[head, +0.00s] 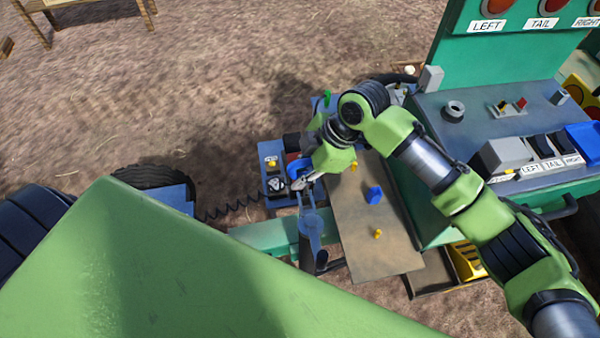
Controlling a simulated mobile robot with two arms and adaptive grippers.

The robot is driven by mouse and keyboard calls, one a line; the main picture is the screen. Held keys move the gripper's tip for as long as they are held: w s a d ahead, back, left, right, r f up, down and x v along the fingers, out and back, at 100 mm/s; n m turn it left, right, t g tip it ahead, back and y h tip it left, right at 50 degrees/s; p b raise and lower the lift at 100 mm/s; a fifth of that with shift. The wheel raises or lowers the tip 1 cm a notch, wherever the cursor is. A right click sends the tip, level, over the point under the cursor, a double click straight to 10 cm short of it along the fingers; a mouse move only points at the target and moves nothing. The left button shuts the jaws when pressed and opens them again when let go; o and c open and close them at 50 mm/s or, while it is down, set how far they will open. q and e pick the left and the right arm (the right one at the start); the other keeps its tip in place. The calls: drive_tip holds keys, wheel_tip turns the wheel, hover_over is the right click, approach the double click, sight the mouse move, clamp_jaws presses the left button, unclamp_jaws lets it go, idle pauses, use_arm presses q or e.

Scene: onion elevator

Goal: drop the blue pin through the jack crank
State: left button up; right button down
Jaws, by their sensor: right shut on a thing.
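My right gripper (304,182) reaches in from the right and points down to the left, above the trailer's tongue. It is shut on a small blue piece (297,168), which looks like the blue pin; the fingers and wrist hide part of it. Just below the gripper stands a grey-blue upright part with a rounded plate (312,228), which looks like the jack with its crank. I cannot tell whether the pin touches the crank, and no crank hole is clear. My left gripper is not in view.
A brown board (378,243) right of the jack carries a blue knob-like piece (374,195) and small yellow pieces (378,234). A green control console (500,110) with labelled switches stands at the right. A coiled black cable (232,210) runs left of the jack.

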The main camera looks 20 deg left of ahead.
drive_tip(key=b, duration=0.4)
hover_over(299, 200)
drive_tip(key=shift+f, duration=3.1)
drive_tip(key=shift+w+p, duration=0.1)
drive_tip(key=shift+p, duration=0.45)
drive_tip(key=shift+f+b, duration=0.75)
drive_tip(key=shift+f, duration=0.4)
drive_tip(key=shift+r+p, duration=0.25)
drive_tip(key=shift+p, duration=0.05)
drive_tip(key=shift+f, duration=0.3)
drive_tip(key=shift+r+p, duration=0.25)
drive_tip(key=shift+p, duration=0.15)
idle(1.7)
